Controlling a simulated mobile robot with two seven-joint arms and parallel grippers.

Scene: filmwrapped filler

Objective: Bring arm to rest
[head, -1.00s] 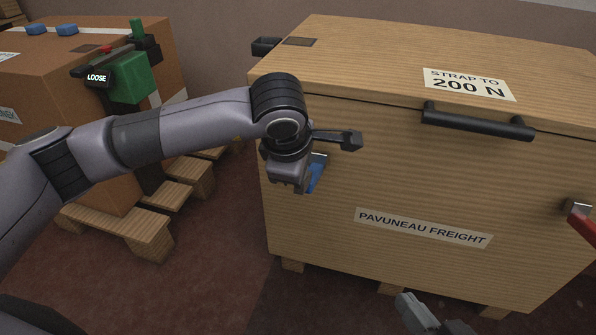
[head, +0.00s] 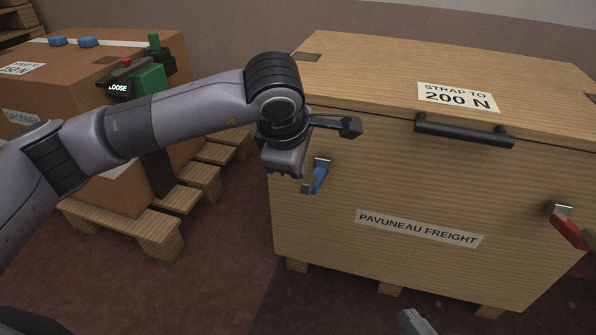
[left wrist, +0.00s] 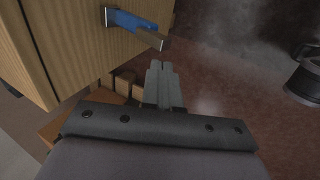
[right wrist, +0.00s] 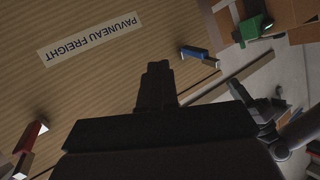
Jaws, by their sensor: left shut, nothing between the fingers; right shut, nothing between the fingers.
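My left arm (head: 130,125) reaches in from the left in the head view. Its wrist is in front of the wooden crate's left edge; its fingers are hidden there. In the left wrist view my left gripper (left wrist: 163,82) is shut and empty, just below a blue latch (left wrist: 130,20) on the crate. My right gripper (head: 412,322) shows only as a grey tip at the bottom of the head view, in front of the crate. In the right wrist view my right gripper (right wrist: 157,82) is shut and empty, before the crate face.
The wooden crate (head: 350,260) has a blue latch (head: 319,176), a red latch (head: 570,228) and a black handle (head: 462,133). A cardboard box (head: 110,65) with a green device (head: 148,82) reading "LOOSE" stands on a pallet (head: 130,226) at left. Brown floor lies between.

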